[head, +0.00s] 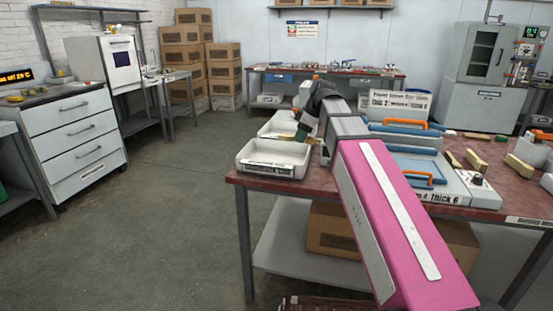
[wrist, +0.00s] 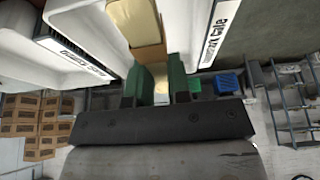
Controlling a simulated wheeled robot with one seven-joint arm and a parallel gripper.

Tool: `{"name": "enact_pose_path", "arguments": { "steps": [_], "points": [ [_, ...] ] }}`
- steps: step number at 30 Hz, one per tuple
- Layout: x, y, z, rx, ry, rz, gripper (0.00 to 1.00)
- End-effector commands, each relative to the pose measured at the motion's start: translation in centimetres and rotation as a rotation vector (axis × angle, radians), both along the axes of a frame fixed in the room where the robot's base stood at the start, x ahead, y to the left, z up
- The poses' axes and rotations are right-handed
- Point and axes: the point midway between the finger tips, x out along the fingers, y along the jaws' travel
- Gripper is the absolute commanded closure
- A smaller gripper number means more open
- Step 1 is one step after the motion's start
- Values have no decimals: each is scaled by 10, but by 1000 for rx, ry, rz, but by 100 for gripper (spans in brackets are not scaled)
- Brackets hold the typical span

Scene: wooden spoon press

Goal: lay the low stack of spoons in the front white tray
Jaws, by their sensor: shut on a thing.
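The front white tray (head: 272,158) stands at the left end of the red-topped table, with a label on its front side. A second white tray (head: 283,126) stands just behind it. My gripper (head: 302,134) is above the right side of the trays, its green fingers pointing down. In the wrist view, my gripper (wrist: 161,80) is shut on the low stack of spoons, a pale yellow stack (wrist: 137,20) that juts out past the fingers. Only a small bit of it shows in the head view, and its underside is hidden. White tray walls show on both sides in the wrist view.
My pink arm crosses the table (head: 250,181) and hides part of it. Grey-blue presses with orange handles (head: 420,177) stand to the right of my arm. Pale wooden blocks (head: 476,160) lie further right. Open floor (head: 170,220) is on the left.

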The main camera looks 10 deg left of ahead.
Motion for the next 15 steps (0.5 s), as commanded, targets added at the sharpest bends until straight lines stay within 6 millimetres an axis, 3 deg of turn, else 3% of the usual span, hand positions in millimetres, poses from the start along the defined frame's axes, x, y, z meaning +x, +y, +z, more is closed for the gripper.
{"name": "enact_pose_path", "arguments": {
  "steps": [5,15],
  "points": [
    [-4,31,0,-2,1,9,100],
    [-24,133,1,-3,1,7,100]
  ]
}}
